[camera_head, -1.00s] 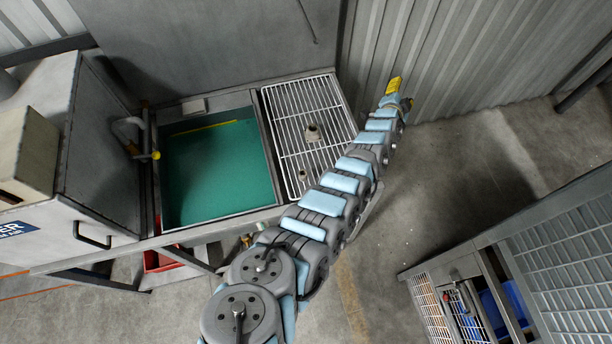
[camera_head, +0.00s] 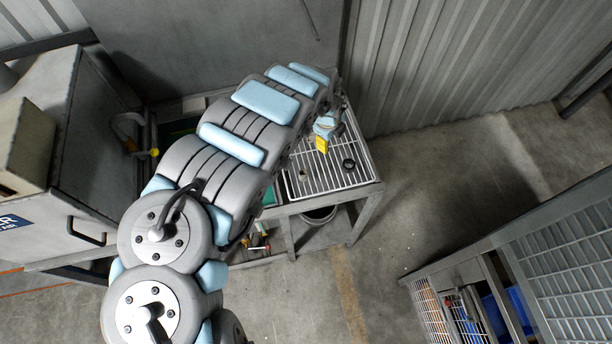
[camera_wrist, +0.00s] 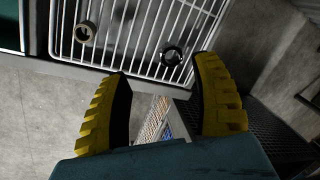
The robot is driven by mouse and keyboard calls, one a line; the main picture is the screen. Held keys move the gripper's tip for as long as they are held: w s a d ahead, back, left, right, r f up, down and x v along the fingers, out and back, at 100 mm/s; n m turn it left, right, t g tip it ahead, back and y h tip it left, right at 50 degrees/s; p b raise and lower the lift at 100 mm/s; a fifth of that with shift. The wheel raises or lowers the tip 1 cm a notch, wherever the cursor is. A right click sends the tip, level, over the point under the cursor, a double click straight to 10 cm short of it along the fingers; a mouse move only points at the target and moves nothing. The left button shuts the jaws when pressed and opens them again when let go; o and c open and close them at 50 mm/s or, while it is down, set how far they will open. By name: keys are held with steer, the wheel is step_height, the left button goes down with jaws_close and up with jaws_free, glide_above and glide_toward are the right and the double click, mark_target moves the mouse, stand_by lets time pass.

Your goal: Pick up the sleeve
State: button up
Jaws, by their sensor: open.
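Two small parts lie on the white wire rack (camera_head: 335,180). A dark ring (camera_head: 349,164) lies near its right side and also shows in the wrist view (camera_wrist: 173,55). I cannot tell for sure which one is the sleeve. My gripper (camera_head: 321,144) is over the rack, just left of the ring in the head view. In the wrist view my gripper (camera_wrist: 163,72) is open and empty, with the ring beyond its yellow fingertips, nearer the right one.
A basin with a green bottom (camera_head: 180,130) adjoins the rack on the left, mostly behind my arm. The grey blaster cabinet (camera_head: 85,150) stands at far left. A corrugated wall (camera_head: 440,70) rises behind. A shelf with a bucket (camera_head: 318,214) is below; open floor lies to the right.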

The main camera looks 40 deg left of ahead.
steer(key=s+a+g, duration=0.2)
steer(key=s+a, duration=0.1)
steer(key=s, duration=0.6)
glide_above(304, 173)
steer(key=shift+m, duration=0.4)
steer(key=f, duration=0.6)
steer(key=f+b, duration=0.1)
steer(key=f, duration=0.3)
steer(key=shift+s+d, duration=0.15)
steer(key=shift+d, duration=0.1)
steer(key=shift+f, duration=0.85)
steer(key=shift+a+f+p, duration=0.15)
steer(key=shift+f, duration=0.45)
steer(key=shift+a+f+p, duration=0.15)
steer(key=shift+f, duration=0.95)
steer(key=shift+w+f, duration=0.2)
steer(key=shift+f, duration=0.2)
steer(key=shift+s+f, duration=0.15)
steer(key=shift+f, duration=0.3)
